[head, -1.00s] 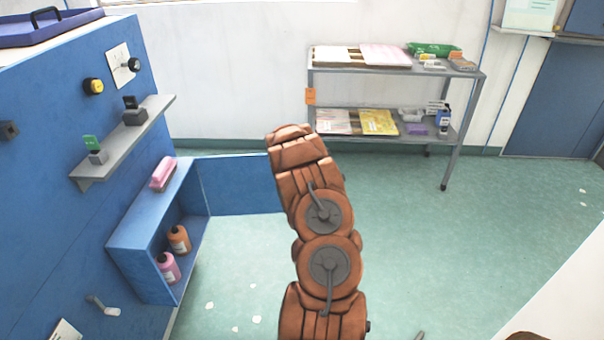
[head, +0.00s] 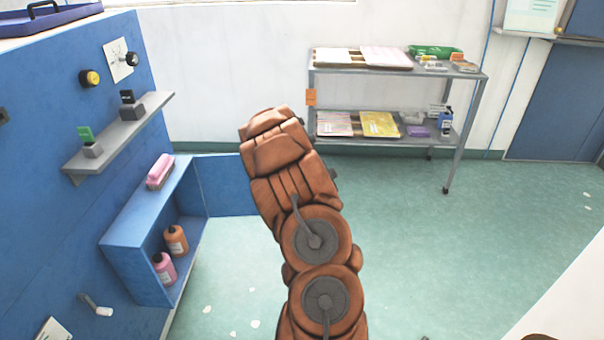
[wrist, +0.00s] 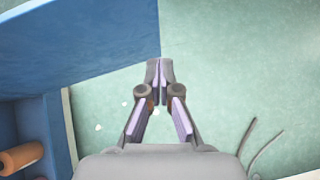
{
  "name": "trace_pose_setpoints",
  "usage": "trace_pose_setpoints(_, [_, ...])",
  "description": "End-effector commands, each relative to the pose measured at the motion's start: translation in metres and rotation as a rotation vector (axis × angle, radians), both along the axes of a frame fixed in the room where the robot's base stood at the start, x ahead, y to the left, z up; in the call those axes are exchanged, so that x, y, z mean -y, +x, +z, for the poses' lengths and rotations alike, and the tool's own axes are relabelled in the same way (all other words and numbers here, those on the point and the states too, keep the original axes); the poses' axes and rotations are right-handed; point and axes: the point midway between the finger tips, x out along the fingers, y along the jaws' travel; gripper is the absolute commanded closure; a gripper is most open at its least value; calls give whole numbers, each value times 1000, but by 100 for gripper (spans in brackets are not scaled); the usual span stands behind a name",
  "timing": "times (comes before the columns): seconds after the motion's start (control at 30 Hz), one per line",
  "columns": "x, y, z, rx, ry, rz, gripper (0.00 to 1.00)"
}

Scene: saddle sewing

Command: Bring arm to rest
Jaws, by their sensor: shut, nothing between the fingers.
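My gripper (wrist: 159,82) shows in the wrist view with its fingertips together and nothing between them. It hangs over the green floor (wrist: 220,60), close to the edge of the blue panel (wrist: 70,40). In the head view my brown arm rises through the middle of the picture and leans a little left at the top. The gripper itself is hidden there behind the arm.
A grey metal shelf (head: 398,140) stands at the back. Floor at right is clear.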

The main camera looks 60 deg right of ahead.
Motion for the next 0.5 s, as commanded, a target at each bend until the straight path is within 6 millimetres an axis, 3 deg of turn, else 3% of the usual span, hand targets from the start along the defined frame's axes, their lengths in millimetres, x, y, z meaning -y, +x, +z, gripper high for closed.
trace_pose_setpoints(0.23, [-14, -9, 18, 2, -2, 3, 100])
trace_pose_setpoints(0.5, [-20, -15, 24, 0, 1, 1, 100])
